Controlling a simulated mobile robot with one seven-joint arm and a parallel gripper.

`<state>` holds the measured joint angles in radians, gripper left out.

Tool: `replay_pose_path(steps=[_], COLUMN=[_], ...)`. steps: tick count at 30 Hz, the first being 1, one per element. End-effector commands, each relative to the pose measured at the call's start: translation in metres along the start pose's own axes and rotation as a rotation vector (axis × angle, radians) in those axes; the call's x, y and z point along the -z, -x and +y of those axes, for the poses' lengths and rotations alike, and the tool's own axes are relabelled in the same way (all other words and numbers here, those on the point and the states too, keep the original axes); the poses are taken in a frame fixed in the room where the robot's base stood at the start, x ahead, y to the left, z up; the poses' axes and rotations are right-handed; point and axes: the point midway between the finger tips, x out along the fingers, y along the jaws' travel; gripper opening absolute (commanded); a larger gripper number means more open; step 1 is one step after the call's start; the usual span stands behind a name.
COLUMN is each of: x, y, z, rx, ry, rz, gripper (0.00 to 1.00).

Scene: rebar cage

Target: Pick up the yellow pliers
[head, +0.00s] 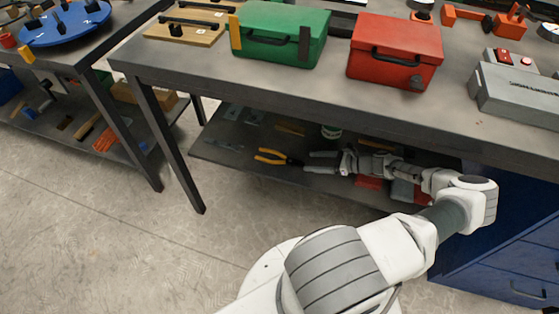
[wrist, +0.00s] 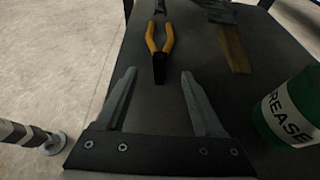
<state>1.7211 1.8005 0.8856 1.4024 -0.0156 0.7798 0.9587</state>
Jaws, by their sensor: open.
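The yellow pliers (head: 275,156) lie on the lower shelf under the workbench, to the left of my gripper (head: 308,162) in the head view. My gripper (wrist: 159,88) is open and empty. Its fingers point toward the pliers, and a dark piece shows at the near end of the handles, just beyond and between the fingertips. The fingers are apart from the pliers.
A green and white grease can (wrist: 292,108) stands right of my gripper. A wooden-handled tool (wrist: 234,48) lies right of the pliers. The shelf (head: 232,143) lies under the bench top (head: 300,88), with a bench leg (head: 172,145) at left.

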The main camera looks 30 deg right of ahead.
Motion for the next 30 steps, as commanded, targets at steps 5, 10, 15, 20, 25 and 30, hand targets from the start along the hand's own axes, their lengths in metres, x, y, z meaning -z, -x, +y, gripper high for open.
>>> replay_pose_path(steps=[5,10,15,20,25,30], x=[0.000,0.001,0.002,0.001,0.000,0.000], y=[-0.014,-0.025,-0.052,-0.071,-0.072,-0.072], z=[0.000,0.000,0.001,0.000,0.000,0.000], rx=[0.000,-0.001,-0.002,-0.001,0.001,0.001], ry=[0.001,0.000,0.000,0.000,0.001,0.001], rz=[0.000,-0.001,-0.003,-0.001,0.001,0.001], gripper=[0.70,0.70,0.70,0.70,0.70,0.48])
